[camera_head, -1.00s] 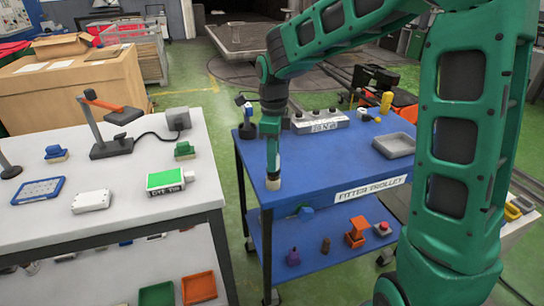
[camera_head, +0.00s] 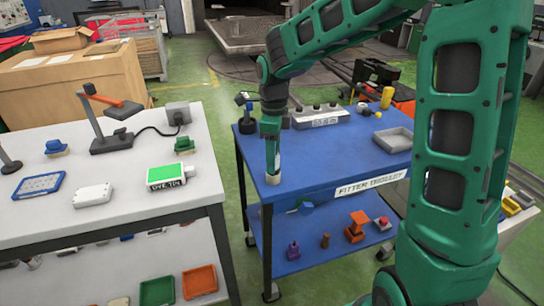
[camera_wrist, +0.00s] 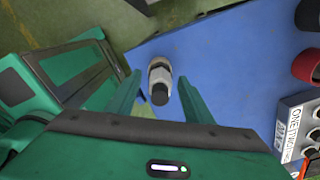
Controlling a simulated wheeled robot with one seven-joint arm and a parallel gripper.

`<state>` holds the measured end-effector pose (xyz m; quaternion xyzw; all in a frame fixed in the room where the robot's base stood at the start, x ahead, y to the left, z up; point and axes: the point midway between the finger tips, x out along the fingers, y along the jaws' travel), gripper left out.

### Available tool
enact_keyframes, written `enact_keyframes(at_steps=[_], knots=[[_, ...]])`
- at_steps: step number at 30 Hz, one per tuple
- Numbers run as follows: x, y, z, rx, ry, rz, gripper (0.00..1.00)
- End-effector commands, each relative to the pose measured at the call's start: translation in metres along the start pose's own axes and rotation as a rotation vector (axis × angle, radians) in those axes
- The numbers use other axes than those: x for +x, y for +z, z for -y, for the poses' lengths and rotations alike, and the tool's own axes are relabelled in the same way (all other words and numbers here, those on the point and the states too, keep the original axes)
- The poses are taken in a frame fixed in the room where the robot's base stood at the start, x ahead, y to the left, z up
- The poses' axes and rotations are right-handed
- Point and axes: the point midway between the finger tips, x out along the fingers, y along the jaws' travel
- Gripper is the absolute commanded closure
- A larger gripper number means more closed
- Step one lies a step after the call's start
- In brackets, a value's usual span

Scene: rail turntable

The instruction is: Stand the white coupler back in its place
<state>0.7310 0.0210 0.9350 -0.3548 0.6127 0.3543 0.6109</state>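The white coupler (camera_wrist: 160,78) has a pale body and a dark end. In the wrist view it stands on the blue trolley top, between the lines of my two fingers, with blue showing on both sides. My gripper (camera_wrist: 158,77) is open around or just above it; the exact height is unclear. In the head view my gripper (camera_head: 272,158) points down at the trolley's front left corner, with the pale coupler (camera_head: 272,179) at its tip. A grey labelled block (camera_head: 320,120) with several dark knobs stands at the back of the trolley; it also shows in the wrist view (camera_wrist: 292,125).
The blue trolley (camera_head: 330,165) also carries a grey tray (camera_head: 393,139) at right and a dark round item (camera_head: 247,122) at back left. A white bench (camera_head: 110,200) with a green-topped box (camera_head: 166,175) stands to the left. The trolley's middle is clear.

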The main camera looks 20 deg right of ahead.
Motion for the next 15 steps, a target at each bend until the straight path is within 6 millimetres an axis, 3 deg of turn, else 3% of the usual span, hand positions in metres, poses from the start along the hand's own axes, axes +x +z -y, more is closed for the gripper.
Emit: enact_keyframes(at_steps=[7,15], knots=[[-0.011,0.000,0.001,0.001,-0.002,0.001,0.53],[-0.060,0.001,0.001,0.000,-0.003,0.001,0.53]])
